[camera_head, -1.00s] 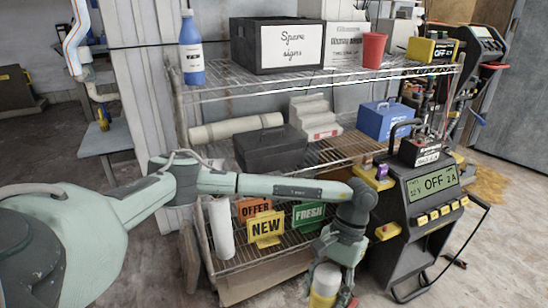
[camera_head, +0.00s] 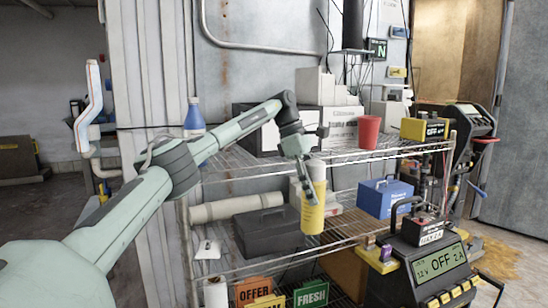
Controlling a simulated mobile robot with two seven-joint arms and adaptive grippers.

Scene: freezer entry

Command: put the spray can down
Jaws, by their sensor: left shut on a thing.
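The spray can (camera_head: 313,217) is yellow with a pale upper part and hangs roughly upright. My left gripper (camera_head: 308,182) is shut on it, with the fingers at its upper half. In this view the can shows in front of the wire rack, between the top shelf (camera_head: 340,155) and the middle shelf (camera_head: 290,256). Its base appears over the middle shelf, but I cannot tell how far in front of the shelf it is or whether it touches anything. My right gripper is not in view.
A dark case (camera_head: 268,233) is left of the can, and a blue toolbox (camera_head: 384,197) is to its right. White boxes (camera_head: 336,190) are partly hidden behind it. The top shelf holds a red cup (camera_head: 369,132) and a blue bottle (camera_head: 194,117). A charger (camera_head: 430,268) stands at right.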

